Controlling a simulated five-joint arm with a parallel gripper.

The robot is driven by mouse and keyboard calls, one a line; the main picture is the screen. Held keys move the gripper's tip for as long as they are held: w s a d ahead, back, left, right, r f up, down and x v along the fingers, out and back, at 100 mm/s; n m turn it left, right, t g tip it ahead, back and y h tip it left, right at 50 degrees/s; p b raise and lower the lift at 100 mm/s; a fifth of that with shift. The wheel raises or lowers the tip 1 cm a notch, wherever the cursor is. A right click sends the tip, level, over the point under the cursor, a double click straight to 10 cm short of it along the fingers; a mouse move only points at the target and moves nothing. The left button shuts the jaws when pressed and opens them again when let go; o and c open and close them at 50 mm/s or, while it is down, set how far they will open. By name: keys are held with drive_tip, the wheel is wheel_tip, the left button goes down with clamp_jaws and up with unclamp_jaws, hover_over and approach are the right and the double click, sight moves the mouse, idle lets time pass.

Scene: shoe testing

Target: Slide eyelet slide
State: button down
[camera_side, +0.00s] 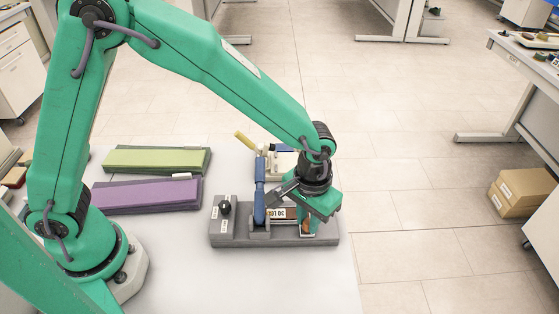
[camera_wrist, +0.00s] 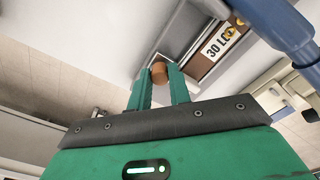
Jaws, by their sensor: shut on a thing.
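A grey fixture (camera_side: 240,240) lies on the pale table with a channel and a label reading roughly "30 LO" (camera_side: 281,213). In the wrist view the label (camera_wrist: 218,42) sits right of a brown round knob (camera_wrist: 159,73), which I take for the grip of the eyelet slide. My gripper (camera_wrist: 159,77) has its two green fingers shut on the knob, at the end of the channel. In the side view the knob (camera_side: 306,226) is mostly hidden by my gripper, low over the fixture's right end.
A blue lever (camera_side: 260,190) stands upright on the fixture, close left of my gripper; it also shows in the wrist view (camera_wrist: 284,25). A black knob (camera_side: 225,208) is on the fixture's left. Green sheets (camera_side: 155,160) and purple sheets (camera_side: 145,196) lie left. Another device with a yellow handle (camera_side: 245,140) stands behind.

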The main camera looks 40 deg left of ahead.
drive_tip(key=shift+w+d, duration=2)
drive_tip(key=c, duration=1.6)
unclamp_jaws()
drive_tip(key=shift+o, duration=0.2)
drive_tip(key=shift+r, duration=0.15)
wheel_tip(320, 180, up, 8)
drive_tip(key=shift+f, duration=0.2)
drive_tip(key=shift+a, duration=0.1)
